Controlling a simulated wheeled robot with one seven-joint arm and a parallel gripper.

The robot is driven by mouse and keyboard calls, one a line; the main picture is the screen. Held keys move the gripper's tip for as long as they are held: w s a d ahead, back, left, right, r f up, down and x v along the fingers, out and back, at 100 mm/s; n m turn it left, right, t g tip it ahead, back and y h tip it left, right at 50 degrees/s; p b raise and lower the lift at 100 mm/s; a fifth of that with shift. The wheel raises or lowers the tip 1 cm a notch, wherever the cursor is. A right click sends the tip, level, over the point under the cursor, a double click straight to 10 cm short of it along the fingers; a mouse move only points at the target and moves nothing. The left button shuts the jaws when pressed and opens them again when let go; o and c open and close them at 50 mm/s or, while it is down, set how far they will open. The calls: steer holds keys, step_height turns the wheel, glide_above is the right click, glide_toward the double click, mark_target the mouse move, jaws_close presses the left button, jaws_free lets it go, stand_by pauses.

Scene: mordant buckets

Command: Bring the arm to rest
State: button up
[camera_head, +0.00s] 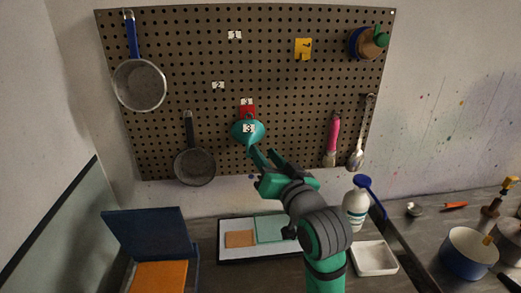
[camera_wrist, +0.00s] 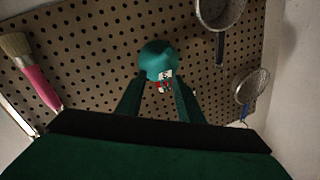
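My arm reaches up toward the pegboard (camera_head: 290,60). My gripper (camera_head: 264,154) is just below and in front of a teal, rounded, funnel-like item (camera_head: 241,131) hanging there, with a white label "3" by it. In the wrist view my gripper (camera_wrist: 159,82) has its two green fingers spread apart with nothing seen held between them. The teal item (camera_wrist: 157,55) is just beyond the fingertips; I cannot tell whether they touch it. A red hook piece (camera_head: 247,109) shows above the item in the head view.
Below stand a white bottle (camera_head: 355,205), a white tray (camera_head: 374,257), a black-edged board (camera_head: 230,257) and a blue box (camera_head: 150,232).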

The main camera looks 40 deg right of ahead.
steer(key=v, duration=0.7)
steer(key=shift+w+a+f, duration=0.1)
steer(key=shift+a, duration=0.05)
